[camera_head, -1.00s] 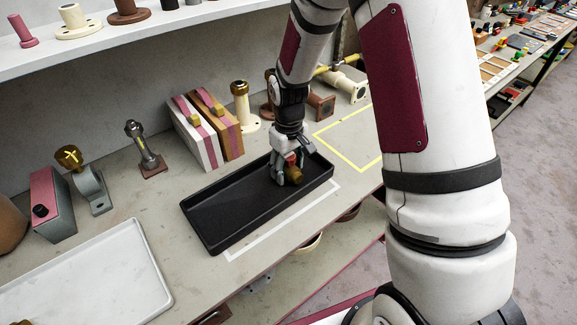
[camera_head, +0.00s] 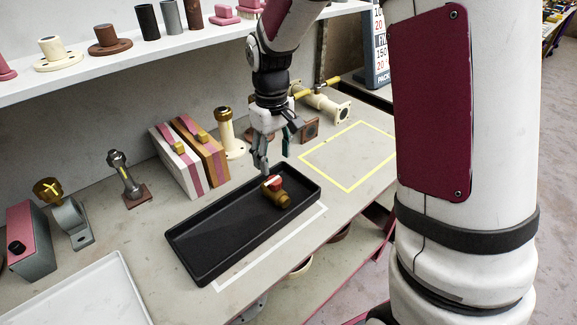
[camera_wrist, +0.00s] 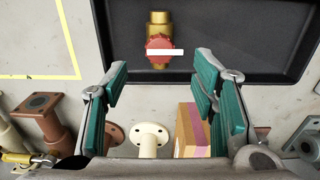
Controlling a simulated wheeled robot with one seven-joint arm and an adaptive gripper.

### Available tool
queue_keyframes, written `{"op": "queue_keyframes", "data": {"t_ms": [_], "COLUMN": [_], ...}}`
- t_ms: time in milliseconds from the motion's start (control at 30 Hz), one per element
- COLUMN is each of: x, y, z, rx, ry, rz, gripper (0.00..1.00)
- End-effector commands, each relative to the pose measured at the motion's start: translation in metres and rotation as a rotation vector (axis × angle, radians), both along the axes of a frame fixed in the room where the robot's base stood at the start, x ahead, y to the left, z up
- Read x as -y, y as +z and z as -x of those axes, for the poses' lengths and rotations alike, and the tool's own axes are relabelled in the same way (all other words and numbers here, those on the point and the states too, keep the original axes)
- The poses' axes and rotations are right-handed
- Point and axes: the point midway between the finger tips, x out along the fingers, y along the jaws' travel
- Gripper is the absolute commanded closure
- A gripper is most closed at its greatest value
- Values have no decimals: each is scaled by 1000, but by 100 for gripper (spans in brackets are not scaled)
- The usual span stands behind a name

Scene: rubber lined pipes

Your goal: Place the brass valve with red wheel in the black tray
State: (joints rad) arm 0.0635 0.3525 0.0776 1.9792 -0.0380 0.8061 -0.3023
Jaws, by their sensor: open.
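The brass valve with red wheel (camera_head: 274,191) lies in the right part of the black tray (camera_head: 213,240), on its floor. In the wrist view the valve (camera_wrist: 158,42) shows its red wheel with a white bar across it, inside the tray (camera_wrist: 228,38) near its wall. My gripper (camera_head: 262,165) is above the tray's back edge, apart from the valve. Its fingers are spread in the wrist view (camera_wrist: 165,88), with nothing between them touching.
A yellow taped rectangle (camera_head: 345,187) lies right of the tray. Behind stand white and orange boxes (camera_head: 182,162), a cream flanged pipe (camera_head: 226,130) and a brown flanged piece (camera_head: 310,128). A white tray (camera_head: 85,297) is at front left. A shelf (camera_head: 120,64) overhangs the back.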

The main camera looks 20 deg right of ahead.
Motion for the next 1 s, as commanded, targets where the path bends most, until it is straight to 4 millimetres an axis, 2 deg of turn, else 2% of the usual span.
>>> {"op": "queue_keyframes", "data": {"t_ms": [167, 300, 500, 633, 800, 1000], "x": [1, 2, 3, 4, 4, 4], "y": [44, 86, 128, 145, 153, 152], "z": [26, 63, 124, 165, 213, 245], "rx": [55, 120, 208, 267, 335, 380], "ry": [-38, -90, -170, -220, -281, -322], "rz": [9, 14, 7, -7, -31, -54], "gripper": [47, 47, 47, 47, 47, 47]}}
